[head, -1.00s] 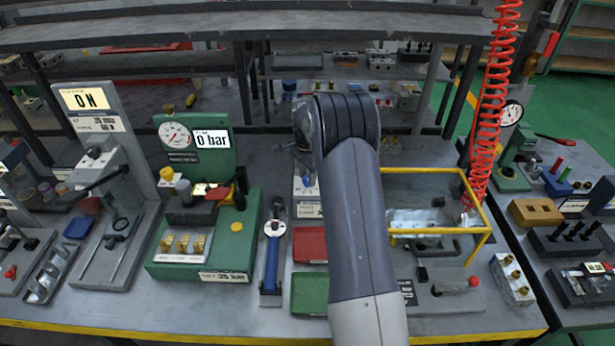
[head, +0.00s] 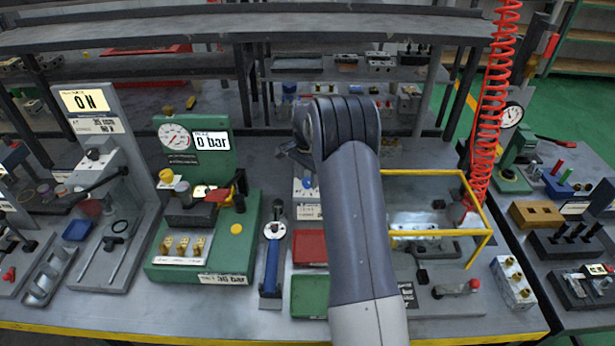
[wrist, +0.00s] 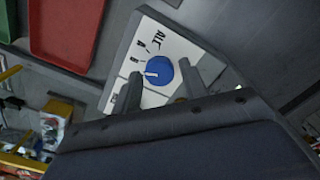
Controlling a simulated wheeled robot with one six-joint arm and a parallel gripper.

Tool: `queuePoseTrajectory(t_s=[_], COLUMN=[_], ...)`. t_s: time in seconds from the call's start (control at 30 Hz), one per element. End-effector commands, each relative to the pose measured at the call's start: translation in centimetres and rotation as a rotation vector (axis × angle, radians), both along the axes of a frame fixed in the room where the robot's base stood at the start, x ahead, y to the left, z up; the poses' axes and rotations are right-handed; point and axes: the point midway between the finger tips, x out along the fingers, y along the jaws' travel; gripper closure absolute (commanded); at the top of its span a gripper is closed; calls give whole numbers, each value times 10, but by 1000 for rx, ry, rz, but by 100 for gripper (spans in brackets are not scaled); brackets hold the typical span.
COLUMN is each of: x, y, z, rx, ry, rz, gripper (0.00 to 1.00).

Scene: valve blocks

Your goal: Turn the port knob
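The port knob (wrist: 159,71) is a round blue knob with a white pointer mark, on a white panel (wrist: 176,40) with "ALL" and smaller marks around it. In the wrist view the pointer lies on the knob's left side. My gripper (wrist: 160,68) is open, with one finger on each side of the knob and small gaps visible; contact cannot be told. In the head view the blue knob (head: 308,184) shows on a small block left of my arm, and my fingers cannot be made out there.
A red tray (head: 310,247) and a green tray (head: 309,296) lie in front of the knob's block. A green gauge stand (head: 193,152) reading 0 bar is to the left. A yellow frame (head: 437,173) and a red coiled hose (head: 491,115) are to the right.

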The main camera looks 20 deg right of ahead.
Motion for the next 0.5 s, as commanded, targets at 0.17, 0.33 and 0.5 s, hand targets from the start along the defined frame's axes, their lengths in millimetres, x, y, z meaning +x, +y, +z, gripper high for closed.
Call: queuePoseTrajectory(t_s=[0.17,0.33,0.5], x=[0,0,0], y=[0,0,0], z=[-1,-1,12], rx=[0,1,-1], ry=[1,1,-1], rz=[0,0,0], gripper=[48,48,48])
